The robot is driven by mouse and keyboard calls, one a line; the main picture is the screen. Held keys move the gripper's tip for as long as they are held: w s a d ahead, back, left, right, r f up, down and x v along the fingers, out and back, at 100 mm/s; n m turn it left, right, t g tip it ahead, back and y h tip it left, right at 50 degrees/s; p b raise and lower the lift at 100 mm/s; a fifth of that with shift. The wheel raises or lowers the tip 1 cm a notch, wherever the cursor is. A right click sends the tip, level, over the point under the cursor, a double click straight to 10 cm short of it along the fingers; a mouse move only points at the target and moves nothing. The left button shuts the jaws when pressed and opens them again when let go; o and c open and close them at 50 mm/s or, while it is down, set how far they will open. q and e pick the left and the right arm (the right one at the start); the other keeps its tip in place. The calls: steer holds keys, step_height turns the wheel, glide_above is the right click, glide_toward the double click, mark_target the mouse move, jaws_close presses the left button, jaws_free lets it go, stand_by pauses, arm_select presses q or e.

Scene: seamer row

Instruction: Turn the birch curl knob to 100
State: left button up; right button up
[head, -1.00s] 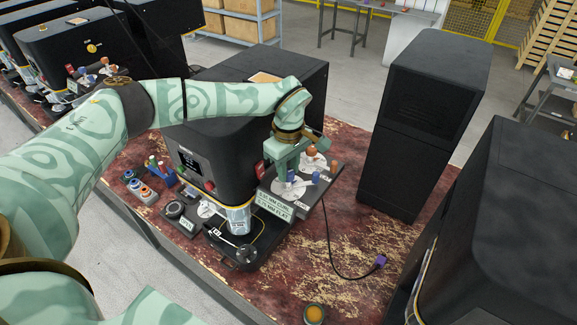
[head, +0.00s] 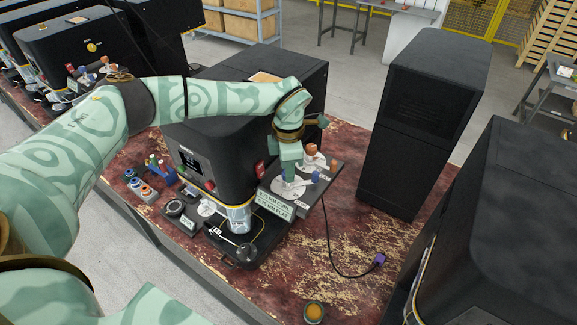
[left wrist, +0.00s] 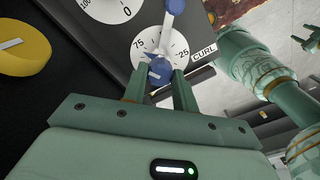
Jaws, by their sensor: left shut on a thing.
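The curl knob (left wrist: 160,70) is blue and sits on a white dial (left wrist: 180,48) marked 75 at left and 25 at right, beside a CURL label (left wrist: 204,50). A pale lever with a blue ball end (left wrist: 175,6) runs up from the knob, between 75 and 25. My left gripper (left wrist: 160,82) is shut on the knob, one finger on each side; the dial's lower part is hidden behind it. In the head view, my left gripper (head: 290,182) is down on the control panel (head: 325,190) of the black machine (head: 215,135).
Another dial (left wrist: 108,8) marked 100 and 0 and a yellow knob (left wrist: 22,46) are beside the curl dial. An orange-topped knob (head: 312,149) stands behind my gripper. A tall black cabinet (head: 420,120) stands at right. A cable with a purple plug (head: 380,260) lies on the bench.

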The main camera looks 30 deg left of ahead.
arm_select(q)
steer(key=n, duration=0.6)
steer(key=shift+w+r, duration=0.1)
steer(key=n, duration=0.6)
stand_by(0.6)
steer(key=o, duration=1)
step_height(320, 180, up, 16)
steer(key=b, duration=0.3)
steer(key=shift+r, duration=0.15)
